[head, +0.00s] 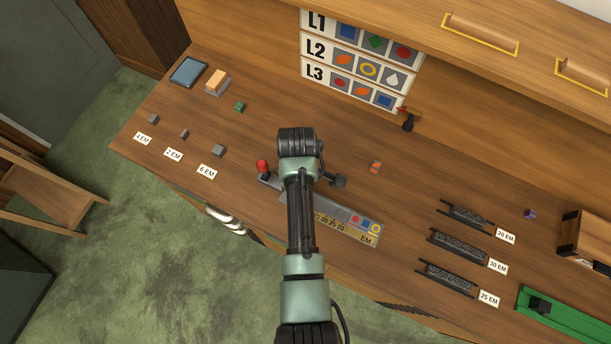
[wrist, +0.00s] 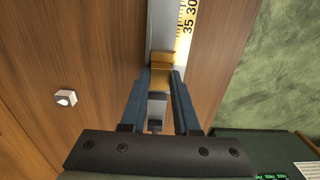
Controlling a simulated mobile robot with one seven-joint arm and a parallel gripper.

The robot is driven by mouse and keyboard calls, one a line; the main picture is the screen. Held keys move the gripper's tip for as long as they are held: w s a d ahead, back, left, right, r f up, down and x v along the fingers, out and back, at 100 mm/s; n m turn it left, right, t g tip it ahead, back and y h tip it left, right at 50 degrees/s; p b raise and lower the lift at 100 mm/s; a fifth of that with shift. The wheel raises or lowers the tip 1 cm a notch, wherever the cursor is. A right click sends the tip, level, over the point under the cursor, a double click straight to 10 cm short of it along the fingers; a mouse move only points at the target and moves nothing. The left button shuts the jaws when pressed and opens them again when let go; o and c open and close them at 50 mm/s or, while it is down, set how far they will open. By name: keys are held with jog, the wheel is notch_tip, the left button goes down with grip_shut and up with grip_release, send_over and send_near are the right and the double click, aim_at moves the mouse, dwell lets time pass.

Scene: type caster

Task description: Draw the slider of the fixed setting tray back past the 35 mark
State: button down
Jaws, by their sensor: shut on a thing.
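The setting tray is a long grey metal channel (head: 340,208) on the workbench, with a yellow scale (head: 357,235) along its front edge. In the wrist view the scale (wrist: 184,42) shows the 30 and 35 marks. The brass-coloured slider (wrist: 161,73) sits in the channel, on the near side of the 35 numeral in that view. My gripper (wrist: 164,82) is shut on the slider, with a blue finger on each side of it. In the head view my arm covers the slider and the fingers. A red knob (head: 262,165) is at the tray's left end.
A small striped orange block (head: 375,167) lies behind the tray. Small metal blocks with EM labels (head: 173,155) are at left. Black racks (head: 459,247) and a green tray (head: 566,322) are at right.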

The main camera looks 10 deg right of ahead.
jog(key=c, duration=0.6)
grip_release()
jog(key=shift+c, duration=0.2)
notch_tip(320, 180, up, 13)
jog(key=shift+b, duration=0.3)
